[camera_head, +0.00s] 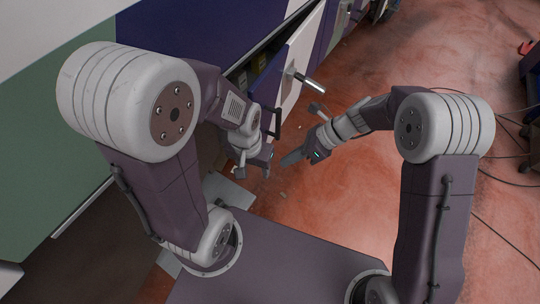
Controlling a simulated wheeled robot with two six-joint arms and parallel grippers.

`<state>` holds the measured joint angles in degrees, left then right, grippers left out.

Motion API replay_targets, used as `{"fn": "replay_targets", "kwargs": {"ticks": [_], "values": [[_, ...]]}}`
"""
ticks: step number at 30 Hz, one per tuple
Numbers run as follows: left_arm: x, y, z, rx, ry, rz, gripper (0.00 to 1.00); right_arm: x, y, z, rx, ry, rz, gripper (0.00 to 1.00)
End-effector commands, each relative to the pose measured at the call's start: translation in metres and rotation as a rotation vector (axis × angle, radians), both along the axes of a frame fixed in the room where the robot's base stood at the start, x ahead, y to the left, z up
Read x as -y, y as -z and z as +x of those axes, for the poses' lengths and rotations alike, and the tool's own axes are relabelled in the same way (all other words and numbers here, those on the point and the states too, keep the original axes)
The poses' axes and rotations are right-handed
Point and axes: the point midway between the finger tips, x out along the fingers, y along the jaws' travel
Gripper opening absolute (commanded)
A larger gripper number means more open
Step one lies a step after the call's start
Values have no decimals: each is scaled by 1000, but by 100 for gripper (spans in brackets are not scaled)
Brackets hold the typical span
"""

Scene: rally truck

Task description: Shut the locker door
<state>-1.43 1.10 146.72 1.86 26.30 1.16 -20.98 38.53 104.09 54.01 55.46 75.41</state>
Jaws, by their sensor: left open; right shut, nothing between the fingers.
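The locker door (301,50) is a pale panel near the top middle of the head view. It stands ajar, swung out from the locker (257,63), whose dark inside shows along the gap. A metal cylindrical handle (310,83) sticks out from the door's face. My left gripper (253,171) is open and empty, below the door's lower end in the picture. My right gripper (287,159) is shut and empty, just right of the left one and below the handle. Neither gripper appears to touch the door. The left arm hides part of the locker.
Purple and green panels (40,145) line the left side. The reddish floor (400,60) is mostly clear to the right of the door. Dark cables (510,155) lie on the floor at the right, near dark equipment at the edge.

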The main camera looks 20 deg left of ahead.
Motion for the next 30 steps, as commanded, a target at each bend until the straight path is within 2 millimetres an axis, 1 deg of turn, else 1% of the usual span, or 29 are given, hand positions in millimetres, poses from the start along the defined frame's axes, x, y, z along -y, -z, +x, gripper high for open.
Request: {"fn": "replay_targets", "kwargs": {"ticks": [1,2,3,5,6,9,12,15,19,22,26,30], "values": [[0,62,0,0,0,0,52,3,50,-4,-31,10,95,0],[0,79,0,1,0,0,52,3,58,-6,-39,16,163,0],[0,101,1,1,0,0,52,3,67,-6,-41,27,255,0],[0,133,1,1,0,0,52,4,78,-1,-21,57,397,0],[0,153,1,1,0,0,52,6,83,5,7,84,489,0],[0,193,1,1,0,0,52,16,89,24,113,160,684,0],[0,216,1,1,0,0,52,28,87,42,223,230,810,0],[0,224,1,1,0,0,52,37,82,52,298,274,871,0],[0,222,1,2,0,0,52,40,76,56,326,286,893,0],[0,220,1,2,0,0,52,37,74,56,325,284,891,0],[0,218,1,2,0,0,52,20,74,57,322,279,890,0],[0,214,1,2,0,0,52,-11,74,59,320,279,890,0]]}}
